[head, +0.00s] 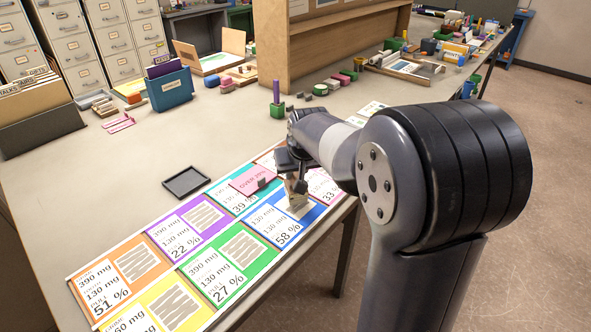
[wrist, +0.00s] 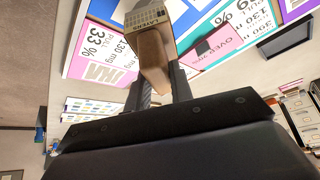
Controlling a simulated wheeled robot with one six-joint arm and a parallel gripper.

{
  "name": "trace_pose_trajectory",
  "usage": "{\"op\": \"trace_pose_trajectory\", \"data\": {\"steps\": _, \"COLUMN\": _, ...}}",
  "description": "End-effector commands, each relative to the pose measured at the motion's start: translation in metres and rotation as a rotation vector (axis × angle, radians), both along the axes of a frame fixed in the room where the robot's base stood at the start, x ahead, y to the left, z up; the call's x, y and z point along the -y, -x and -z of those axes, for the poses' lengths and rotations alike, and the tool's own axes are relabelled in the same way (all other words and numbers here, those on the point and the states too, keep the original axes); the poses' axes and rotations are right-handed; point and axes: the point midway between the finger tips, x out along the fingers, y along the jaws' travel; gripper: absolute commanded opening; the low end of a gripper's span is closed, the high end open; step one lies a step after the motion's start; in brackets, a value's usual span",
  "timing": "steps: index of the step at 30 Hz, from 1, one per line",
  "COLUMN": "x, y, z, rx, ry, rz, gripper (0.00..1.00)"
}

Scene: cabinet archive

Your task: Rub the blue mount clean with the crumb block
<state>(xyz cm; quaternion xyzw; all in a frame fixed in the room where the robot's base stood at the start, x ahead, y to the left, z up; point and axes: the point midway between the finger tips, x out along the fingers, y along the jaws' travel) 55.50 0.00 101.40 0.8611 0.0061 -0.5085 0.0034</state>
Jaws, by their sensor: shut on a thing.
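My gripper (head: 298,186) is shut on the crumb block (head: 296,199), a beige, tapered block. In the wrist view the block (wrist: 151,62) sits between the fingers and has a pale, grid-textured end. It stands over the grey-marked panel of the blue mount (head: 268,222), which carries the figure 58 %. I cannot tell whether the block touches the panel. The block and fingers hide part of the panel. Blue edges of the mount also show behind the block in the wrist view (wrist: 178,8).
Orange (head: 108,280), purple, green and yellow mounts lie beside the blue one. A black tray (head: 186,181) sits farther left. A wooden shelf unit (head: 345,40) stands behind. The left tabletop has clear room.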

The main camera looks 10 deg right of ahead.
Motion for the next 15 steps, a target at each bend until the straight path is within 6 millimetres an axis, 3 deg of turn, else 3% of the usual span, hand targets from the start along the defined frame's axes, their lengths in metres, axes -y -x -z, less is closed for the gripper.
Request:
{"op": "trace_pose_trajectory", "data": {"steps": 1, "x": 0.0, "y": 0.0, "z": 0.01, "rx": -0.001, "ry": 0.0, "rz": 0.0, "gripper": 0.0}}
{"op": "trace_pose_trajectory", "data": {"steps": 5, "x": 0.0, "y": 0.0, "z": 0.021, "rx": -0.001, "ry": 0.0, "rz": 0.0, "gripper": 0.0}}
{"op": "trace_pose_trajectory", "data": {"steps": 15, "x": 0.0, "y": 0.0, "z": 0.02, "rx": 0.0, "ry": 0.0, "rz": 0.0, "gripper": 0.0}}
